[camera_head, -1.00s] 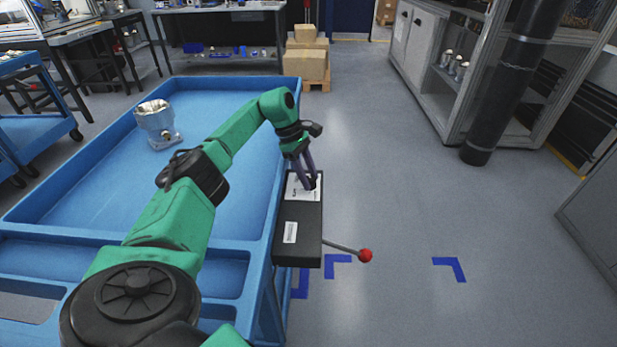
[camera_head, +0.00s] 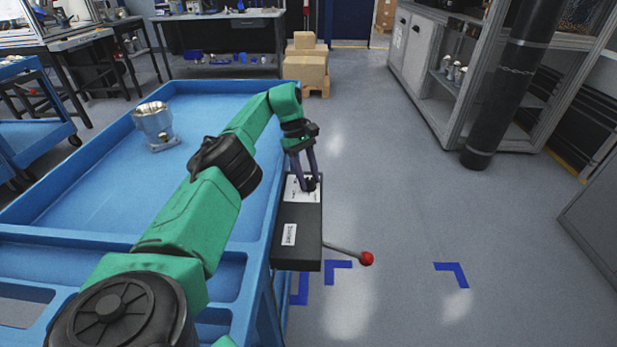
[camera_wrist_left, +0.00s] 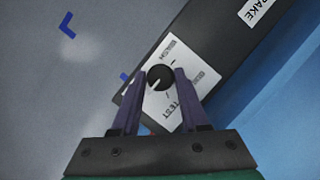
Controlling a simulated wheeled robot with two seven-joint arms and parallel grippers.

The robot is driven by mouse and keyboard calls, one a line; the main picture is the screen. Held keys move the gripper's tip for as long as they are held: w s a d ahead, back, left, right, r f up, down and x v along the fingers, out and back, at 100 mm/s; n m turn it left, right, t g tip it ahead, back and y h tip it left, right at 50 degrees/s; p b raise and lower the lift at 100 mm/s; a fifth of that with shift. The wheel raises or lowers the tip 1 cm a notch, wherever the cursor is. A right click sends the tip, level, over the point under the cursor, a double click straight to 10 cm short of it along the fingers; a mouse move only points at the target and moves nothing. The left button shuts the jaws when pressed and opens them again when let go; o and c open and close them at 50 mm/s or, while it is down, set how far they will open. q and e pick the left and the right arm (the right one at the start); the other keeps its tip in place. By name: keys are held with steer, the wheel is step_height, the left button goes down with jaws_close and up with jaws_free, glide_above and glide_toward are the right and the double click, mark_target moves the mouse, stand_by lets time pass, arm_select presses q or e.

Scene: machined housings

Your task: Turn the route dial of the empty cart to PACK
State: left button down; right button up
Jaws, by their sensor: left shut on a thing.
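A blue cart (camera_head: 95,203) fills the left of the head view, with a metal housing (camera_head: 154,124) standing in its tray. A black control box (camera_head: 297,240) is fixed to the cart's right side. Its white dial plate (camera_head: 292,192) also shows in the wrist view (camera_wrist_left: 195,80), where I read WASH and TEST; the rest is hidden by my fingers. The round black route dial (camera_wrist_left: 160,77) has a light pointer mark toward the lower left. My left gripper (camera_head: 310,184) is shut on the dial, one finger on each side. My right gripper is not in view.
A lever with a red knob (camera_head: 366,258) sticks out right of the box. Blue corner marks (camera_head: 450,270) lie on the open floor to the right. Another blue cart (camera_head: 35,115) stands far left, and boxes (camera_head: 306,70) stand behind. A grey cabinet (camera_head: 430,75) is at the back right.

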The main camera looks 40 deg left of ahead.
arm_select(q)
steer(key=shift+c, duration=2.1)
jaws_free()
steer(key=shift+a, duration=0.1)
step_height(320, 180, up, 11)
steer(key=p, duration=0.4)
step_height(320, 180, up, 9)
steer(key=p, duration=0.8)
glide_above(309, 179)
steer(key=shift+a, duration=0.15)
